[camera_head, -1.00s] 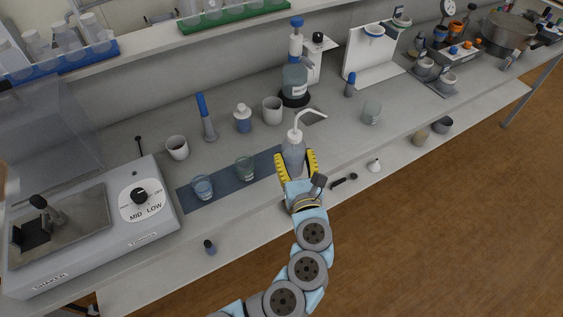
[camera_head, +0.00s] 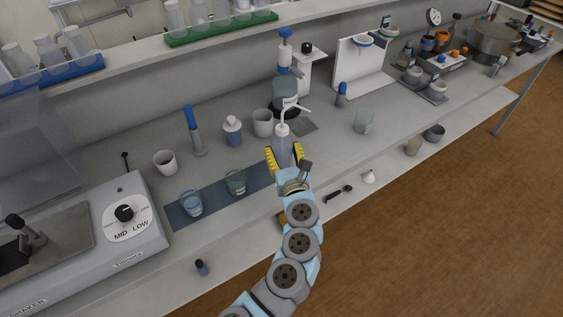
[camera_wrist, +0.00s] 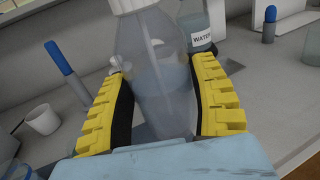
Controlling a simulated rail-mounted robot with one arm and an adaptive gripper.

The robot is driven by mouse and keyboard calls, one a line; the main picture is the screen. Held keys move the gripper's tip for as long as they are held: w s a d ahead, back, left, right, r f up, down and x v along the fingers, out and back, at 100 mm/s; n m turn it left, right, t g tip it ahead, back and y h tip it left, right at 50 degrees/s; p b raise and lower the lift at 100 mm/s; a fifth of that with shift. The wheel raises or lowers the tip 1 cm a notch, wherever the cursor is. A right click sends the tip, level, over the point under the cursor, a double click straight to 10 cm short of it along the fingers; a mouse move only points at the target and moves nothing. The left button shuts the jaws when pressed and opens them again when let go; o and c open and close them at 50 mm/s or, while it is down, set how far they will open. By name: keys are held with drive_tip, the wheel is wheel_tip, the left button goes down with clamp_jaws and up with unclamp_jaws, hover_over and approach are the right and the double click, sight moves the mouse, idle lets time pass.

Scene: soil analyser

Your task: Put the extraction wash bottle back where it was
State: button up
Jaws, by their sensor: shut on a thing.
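The extraction wash bottle (camera_head: 283,148) is a translucent grey bottle with a white cap and a bent white spout. It stands upright between the yellow fingers of my gripper (camera_head: 284,157), at the right end of the dark blue mat (camera_head: 209,204). In the wrist view the bottle (camera_wrist: 155,75) fills the middle, and my gripper (camera_wrist: 163,105) is shut on it with one finger on each side. The bottle's base is hidden by the gripper, so I cannot tell whether it touches the bench.
Two glass beakers (camera_head: 191,203) (camera_head: 235,182) stand on the mat. A shaker (camera_head: 100,235) is at left. A glass beaker (camera_head: 363,121) stands to the right.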

drive_tip(key=w+f+b, duration=0.1)
drive_tip(key=w+f, duration=0.1)
drive_tip(key=f, duration=0.1)
drive_tip(key=w+f+b, duration=0.1)
drive_tip(key=w+f, duration=0.2)
drive_tip(key=shift+a+b, duration=0.2)
drive_tip(key=shift+b, duration=0.2)
drive_tip(key=shift+s+f+b, duration=0.1)
drive_tip(key=shift+f+b, duration=0.5)
drive_tip(key=shift+f, duration=0.8)
drive_tip(key=shift+f, duration=0.25)
drive_tip(key=o, duration=0.8)
drive_tip(key=shift+r, duration=0.1)
drive_tip(key=shift+r, duration=0.2)
drive_tip(key=p+v, duration=0.3)
drive_tip(key=v, duration=0.9)
